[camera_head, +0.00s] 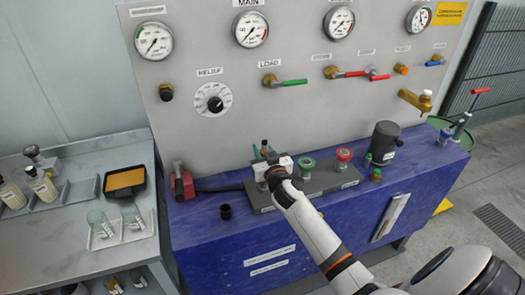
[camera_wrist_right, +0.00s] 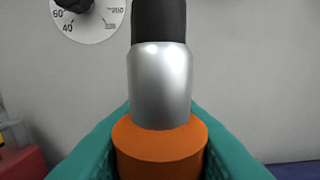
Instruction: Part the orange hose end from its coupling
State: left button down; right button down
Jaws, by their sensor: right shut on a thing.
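The orange hose end shows close up in the right wrist view, with an orange collar (camera_wrist_right: 160,150), a silver sleeve (camera_wrist_right: 160,85) and a black hose (camera_wrist_right: 158,20) above. My right gripper (camera_head: 264,150) is over the left part of the dark manifold block (camera_head: 330,177). Its teal fingers are shut on the orange collar from both sides. The hose end's coupling is hidden behind my gripper, and I cannot tell whether the two are joined. My left gripper is not in view.
Green-ringed (camera_head: 308,165) and red-ringed (camera_head: 344,155) fittings stand right of my gripper on the block. A black cap (camera_head: 226,211) is on the blue bench (camera_head: 215,235). A grey gauge panel (camera_head: 305,105) rises behind. A dark canister (camera_head: 383,143) stands at the right.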

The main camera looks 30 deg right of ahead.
notch_tip(320, 180, up, 5)
jog(key=p, duration=0.4)
dwell(0.4)
